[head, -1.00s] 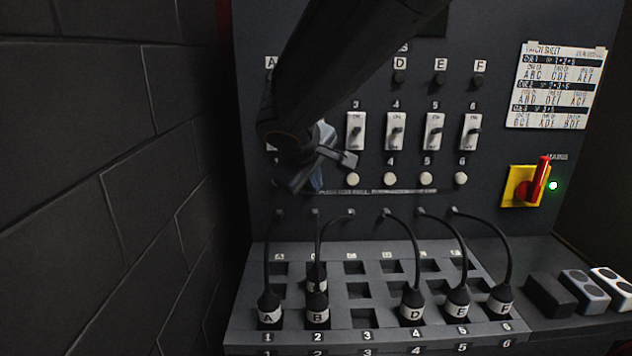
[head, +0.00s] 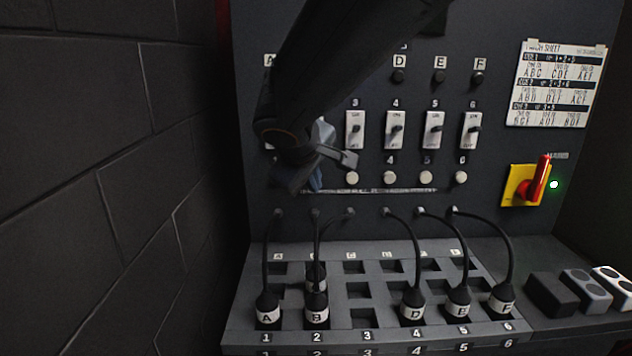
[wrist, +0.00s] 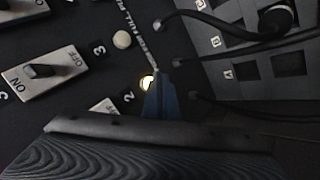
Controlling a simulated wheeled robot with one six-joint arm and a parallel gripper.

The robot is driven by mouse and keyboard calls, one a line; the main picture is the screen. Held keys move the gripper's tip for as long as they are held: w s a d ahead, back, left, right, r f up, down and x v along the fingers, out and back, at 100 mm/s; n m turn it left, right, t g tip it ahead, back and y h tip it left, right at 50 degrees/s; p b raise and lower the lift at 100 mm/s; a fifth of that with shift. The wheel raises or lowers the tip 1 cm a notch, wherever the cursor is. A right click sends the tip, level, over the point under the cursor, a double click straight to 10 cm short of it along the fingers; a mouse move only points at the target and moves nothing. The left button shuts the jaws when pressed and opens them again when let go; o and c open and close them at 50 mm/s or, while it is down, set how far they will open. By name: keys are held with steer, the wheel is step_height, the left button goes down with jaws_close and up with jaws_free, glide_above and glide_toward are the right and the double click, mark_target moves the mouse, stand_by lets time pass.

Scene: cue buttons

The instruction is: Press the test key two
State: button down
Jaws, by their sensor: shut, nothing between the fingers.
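Test key two (wrist: 147,82) is a small round button beside the label 2 in the wrist view. It shows a bright yellowish glow and is partly covered by my fingertips. In the head view it is hidden behind my gripper (head: 312,182). My gripper is shut and empty, its blue-grey tip (wrist: 160,85) right at the key. I cannot tell for certain whether the tip touches it. Test key three (head: 352,178) is a pale unlit button just right of my gripper; it also shows in the wrist view (wrist: 122,39).
Toggle switches (head: 395,131) sit above the keys. Below is a sloped socket board (head: 358,290) with several lettered plugs on black cables. A red mains handle (head: 541,178) on yellow and a patch sheet (head: 556,85) are at right. A dark block wall (head: 110,180) stands close at left.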

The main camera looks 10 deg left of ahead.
steer(key=s+b, duration=0.1)
steer(key=s, duration=0.2)
steer(key=s+d+b, duration=0.1)
steer(key=s, duration=0.1)
steer(key=shift+s+d, duration=0.2)
steer(key=shift+s, duration=0.2)
stand_by(0.4)
